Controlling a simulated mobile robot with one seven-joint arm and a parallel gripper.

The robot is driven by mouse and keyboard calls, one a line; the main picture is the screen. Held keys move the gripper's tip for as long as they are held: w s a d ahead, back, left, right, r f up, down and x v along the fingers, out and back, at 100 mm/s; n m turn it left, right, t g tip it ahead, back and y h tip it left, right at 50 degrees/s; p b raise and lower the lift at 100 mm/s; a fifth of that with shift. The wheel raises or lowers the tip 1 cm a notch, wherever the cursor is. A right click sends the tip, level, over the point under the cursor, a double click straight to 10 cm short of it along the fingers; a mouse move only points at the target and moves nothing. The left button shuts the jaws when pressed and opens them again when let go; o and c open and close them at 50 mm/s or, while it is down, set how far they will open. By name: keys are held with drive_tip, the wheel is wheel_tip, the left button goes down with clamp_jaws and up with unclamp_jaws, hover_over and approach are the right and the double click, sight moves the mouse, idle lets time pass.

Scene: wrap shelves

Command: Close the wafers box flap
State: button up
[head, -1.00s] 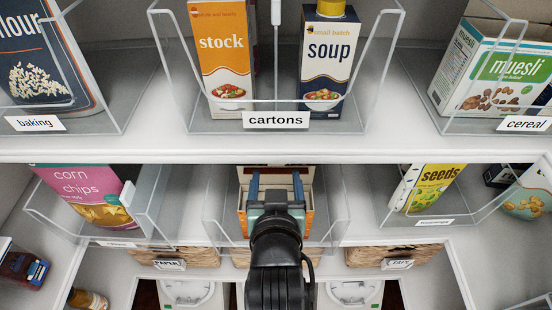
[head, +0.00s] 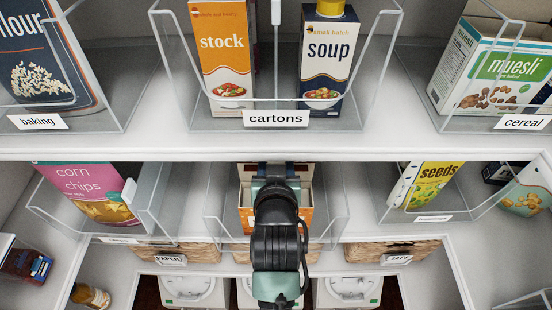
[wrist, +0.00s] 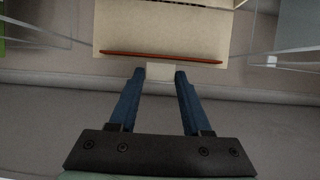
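The wafers box, an orange box with a pale inside (head: 306,216), stands in the clear bin in the middle of the lower shelf, mostly hidden behind my arm in the head view. In the wrist view a cream panel (wrist: 160,28) with an orange-red edge fills the top middle; it looks like the box's flap. A small cream tab (wrist: 160,71) sticks out below that edge. My gripper (wrist: 160,75) has its two blue fingers apart, with the tab between or just beyond the tips. I cannot tell whether they touch it. The fingertips are hidden in the head view.
The clear bin's walls (head: 335,215) rise on both sides of my arm. The upper shelf with the cartons bin (head: 362,75) is above. Corn chips (head: 88,195) stand in the left bin and seeds (head: 433,185) in the right one. Baskets (head: 405,252) sit below.

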clamp_jaws()
idle(1.1)
